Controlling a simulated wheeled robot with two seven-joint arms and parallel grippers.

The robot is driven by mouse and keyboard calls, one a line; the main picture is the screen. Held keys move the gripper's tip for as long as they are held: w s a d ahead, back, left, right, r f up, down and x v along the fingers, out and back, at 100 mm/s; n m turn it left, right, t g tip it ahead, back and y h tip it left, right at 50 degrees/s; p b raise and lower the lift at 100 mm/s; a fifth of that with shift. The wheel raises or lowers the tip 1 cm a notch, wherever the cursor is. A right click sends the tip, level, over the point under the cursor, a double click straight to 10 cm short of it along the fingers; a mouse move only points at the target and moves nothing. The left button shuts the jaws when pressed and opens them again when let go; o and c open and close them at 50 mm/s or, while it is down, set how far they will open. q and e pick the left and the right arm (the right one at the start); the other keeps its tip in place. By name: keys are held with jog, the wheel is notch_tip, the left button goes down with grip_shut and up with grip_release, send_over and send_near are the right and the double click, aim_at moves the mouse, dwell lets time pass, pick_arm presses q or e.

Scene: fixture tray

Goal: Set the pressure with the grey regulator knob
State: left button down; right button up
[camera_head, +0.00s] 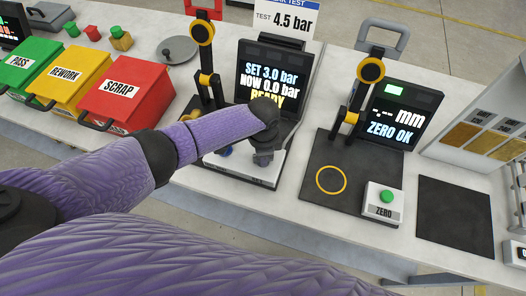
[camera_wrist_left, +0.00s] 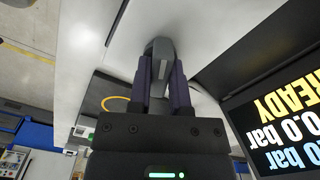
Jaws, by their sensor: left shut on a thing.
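The grey regulator knob (camera_wrist_left: 160,47) shows in the left wrist view between the two fingertips of my left gripper (camera_wrist_left: 163,70), which is shut on it. In the head view my left gripper (camera_head: 262,156) is over the front of the pressure test station, and the knob is hidden there by the gripper and wrist. The station's screen (camera_head: 268,80) reads "SET 3.0 bar", "NOW 0.0 bar" and "READY". A sign (camera_head: 287,20) above it reads "TEST 4.5 bar". My right gripper is not in view.
Green, yellow and red bins (camera_head: 125,88) labelled PASS, REWORK and SCRAP stand at the left. To the right are a gauge station with a "ZERO OK" screen (camera_head: 392,115), a green ZERO button (camera_head: 387,197) and a bare dark mat (camera_head: 454,215). A yellow-topped post (camera_head: 203,33) stands beside the pressure screen.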

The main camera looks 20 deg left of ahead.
pick_arm(q)
jog(key=m, duration=0.3)
jog(key=shift+m, duration=0.4)
jog(key=m, duration=0.4)
jog(key=shift+m, duration=0.3)
jog(key=m, duration=0.2)
jog(key=shift+m, duration=0.3)
jog(key=m, duration=0.4)
jog(key=shift+b, duration=0.35)
jog(key=shift+m, duration=1.2)
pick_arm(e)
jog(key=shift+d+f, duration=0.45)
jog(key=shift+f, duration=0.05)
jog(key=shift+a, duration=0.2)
